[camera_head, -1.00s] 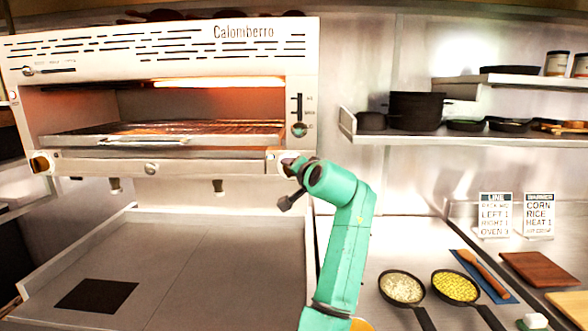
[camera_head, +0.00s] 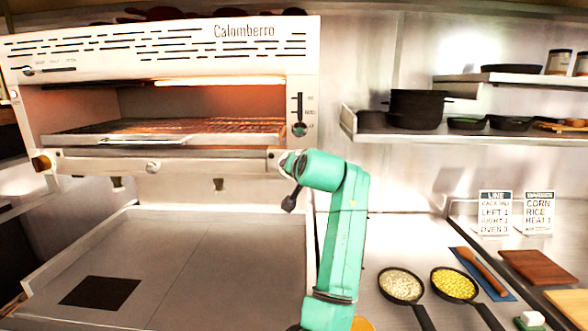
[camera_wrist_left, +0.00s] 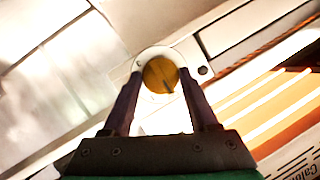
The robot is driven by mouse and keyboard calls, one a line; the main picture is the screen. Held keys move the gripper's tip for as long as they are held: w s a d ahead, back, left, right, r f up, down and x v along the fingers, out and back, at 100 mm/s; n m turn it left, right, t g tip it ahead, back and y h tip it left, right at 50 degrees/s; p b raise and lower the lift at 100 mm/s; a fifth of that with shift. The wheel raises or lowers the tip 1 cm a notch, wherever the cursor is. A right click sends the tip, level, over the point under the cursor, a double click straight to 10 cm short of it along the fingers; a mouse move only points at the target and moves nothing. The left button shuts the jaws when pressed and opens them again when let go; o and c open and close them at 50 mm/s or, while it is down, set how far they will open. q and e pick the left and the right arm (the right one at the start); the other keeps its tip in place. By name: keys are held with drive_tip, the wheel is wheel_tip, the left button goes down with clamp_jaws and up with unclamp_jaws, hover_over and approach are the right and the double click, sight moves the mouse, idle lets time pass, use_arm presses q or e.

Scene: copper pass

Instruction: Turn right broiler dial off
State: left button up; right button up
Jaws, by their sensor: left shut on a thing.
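The broiler (camera_head: 185,50) is a steel unit with a glowing opening. Its right dial is hidden behind my left gripper (camera_head: 285,163) in the head view. In the left wrist view, that dial (camera_wrist_left: 159,74) is a round brass knob with a dark pointer mark, on a pale round plate. My left gripper (camera_wrist_left: 163,82) has one dark finger on each side of the knob and is shut on it. The left dial (camera_head: 41,163), brass too, sits free at the far left of the broiler's front rail. My right gripper is not in view.
A slider control (camera_head: 299,115) is just above the gripper on the broiler's right side. A shelf with dark pots (camera_head: 417,108) is to the right. Pans of rice (camera_head: 401,285) and corn (camera_head: 455,283) stand on the counter right of my arm. The surface below the broiler is mostly clear.

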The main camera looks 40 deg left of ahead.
use_arm(q)
drive_tip(key=shift+r, duration=0.1)
drive_tip(key=o, duration=1.4)
drive_tip(key=shift+c, duration=0.2)
drive_tip(key=b+v, duration=0.4)
drive_tip(key=v, duration=1)
drive_tip(key=shift+s+b, duration=0.2)
drive_tip(key=shift+b, duration=0.2)
drive_tip(key=shift+d, duration=0.15)
drive_tip(key=shift+d, duration=0.1)
